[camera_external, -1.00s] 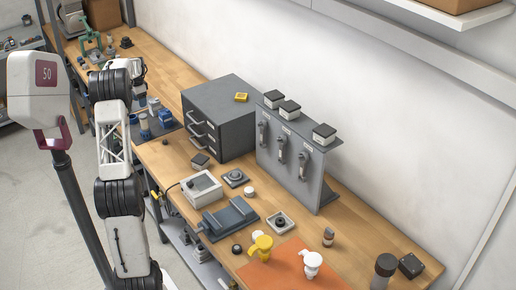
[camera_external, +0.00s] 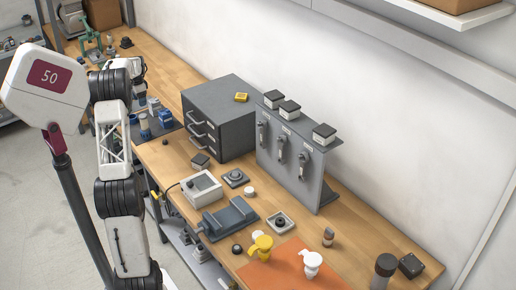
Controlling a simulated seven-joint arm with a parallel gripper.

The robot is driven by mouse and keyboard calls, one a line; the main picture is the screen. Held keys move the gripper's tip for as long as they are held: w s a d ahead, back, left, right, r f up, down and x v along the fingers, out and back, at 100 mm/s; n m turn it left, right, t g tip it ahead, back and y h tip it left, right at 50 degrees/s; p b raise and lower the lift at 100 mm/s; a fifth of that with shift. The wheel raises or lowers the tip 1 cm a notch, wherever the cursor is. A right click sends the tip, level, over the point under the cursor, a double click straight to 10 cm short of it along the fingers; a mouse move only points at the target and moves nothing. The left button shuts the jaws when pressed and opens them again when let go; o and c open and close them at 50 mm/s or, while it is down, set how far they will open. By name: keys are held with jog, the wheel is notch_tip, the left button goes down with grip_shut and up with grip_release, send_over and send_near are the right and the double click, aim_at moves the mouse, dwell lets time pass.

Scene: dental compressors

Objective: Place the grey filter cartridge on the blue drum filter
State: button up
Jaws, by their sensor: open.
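My arm rises at the left of the external view, and its wrist bends over the far part of the wooden bench. My gripper (camera_external: 141,98) is small and partly hidden there, pointing down above a group of blue and grey parts. It is open. A blue part (camera_external: 165,119) stands on a dark base just right of the gripper. A grey cylinder (camera_external: 145,123) with blue near it stands below the gripper. I cannot tell for sure which of these are the drum filter and the cartridge, or whether the gripper touches one.
A grey drawer cabinet (camera_external: 222,112) and an upright grey panel (camera_external: 300,160) stand to the right. An orange mat (camera_external: 285,278) with yellow and white pieces lies in front. A white head marked 50 (camera_external: 42,88) on a dark pole fills the left foreground; I cannot tell if it is mine.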

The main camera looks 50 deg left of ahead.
jog(key=w+d+r, duration=0.3)
jog(key=w+d, duration=0.1)
jog(key=d, duration=0.5)
jog(key=w+d+r, duration=0.3)
jog(key=w+d, duration=0.1)
jog(key=d, duration=0.4)
jog(key=w+d+r, duration=0.2)
jog(key=w+d, duration=0.2)
jog(key=d, duration=0.5)
jog(key=d+r+t, duration=0.1)
jog(key=d+r, duration=0.2)
jog(key=d, duration=1.9)
jog(key=s+d+t, duration=0.1)
jog(key=s+d, duration=0.3)
jog(key=d, duration=0.7)
jog(key=s+d, duration=0.4)
jog(key=d, duration=0.7)
jog(key=s+d+f, duration=0.3)
jog(key=s+d, duration=0.4)
jog(key=s+d+f, duration=0.4)
jog(key=s+d, duration=0.3)
jog(key=s, duration=0.1)
jog(key=shift+s+t, duration=0.2)
jog(key=shift+t, duration=0.1)
